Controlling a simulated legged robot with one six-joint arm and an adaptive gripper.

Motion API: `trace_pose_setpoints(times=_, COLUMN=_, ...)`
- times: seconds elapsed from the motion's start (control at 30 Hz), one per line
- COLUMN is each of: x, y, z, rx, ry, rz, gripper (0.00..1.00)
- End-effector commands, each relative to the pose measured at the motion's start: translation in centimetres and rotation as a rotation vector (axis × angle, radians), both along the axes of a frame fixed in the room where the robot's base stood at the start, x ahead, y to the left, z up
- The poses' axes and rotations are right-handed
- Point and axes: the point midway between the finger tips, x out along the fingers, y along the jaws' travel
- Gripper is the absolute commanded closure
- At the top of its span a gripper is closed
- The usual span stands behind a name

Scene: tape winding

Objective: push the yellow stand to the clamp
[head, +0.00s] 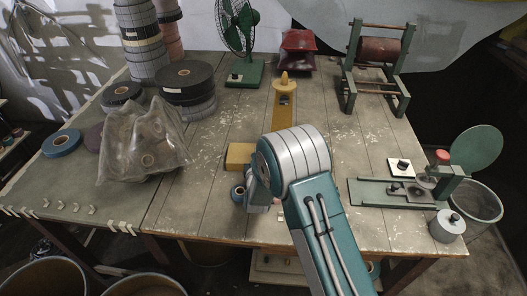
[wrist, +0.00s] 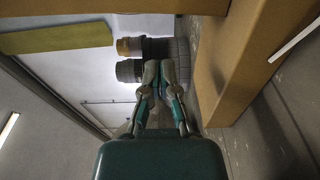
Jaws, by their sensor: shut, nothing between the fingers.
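The yellow stand (head: 283,104) lies on the table in front of the fan, with a rounded peg at its far end. My arm hides its near part. A yellow block (head: 240,155) shows left of my arm; I cannot tell whether it joins the stand. In the wrist view, large orange-yellow beams (wrist: 225,75) rise close to the right of my gripper (wrist: 160,66). My gripper is shut and empty, with a small gap to them. In the head view my wrist mostly hides it. A green bench device with a red knob (head: 405,192), perhaps the clamp, stands at the right.
A green fan (head: 240,40) and a green winding frame with a brown roller (head: 380,50) stand at the back. Dark tape rolls (head: 187,78) and a clear plastic bag (head: 145,145) fill the left. Bare tabletop (head: 350,140) lies between my arm and the green device.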

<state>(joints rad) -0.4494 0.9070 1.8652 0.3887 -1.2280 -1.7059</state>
Motion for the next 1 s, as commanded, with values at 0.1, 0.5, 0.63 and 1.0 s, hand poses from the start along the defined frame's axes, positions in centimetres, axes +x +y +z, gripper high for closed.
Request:
trace_pose_setpoints(times=0.1, x=2.2, y=0.2, z=-0.1, rx=0.000, ry=-0.001, rz=-0.001, gripper=1.00)
trace_pose_setpoints(times=0.5, x=7.0, y=0.6, z=-0.1, rx=-0.001, ry=0.000, rz=-0.001, gripper=1.00)
trace_pose_setpoints(times=0.63, x=7.2, y=0.0, z=-0.1, rx=-0.002, ry=0.002, rz=-0.001, gripper=1.00)
trace_pose_setpoints(times=1.0, x=5.4, y=-2.5, z=0.0, rx=-0.002, ry=0.001, rz=0.000, gripper=1.00)
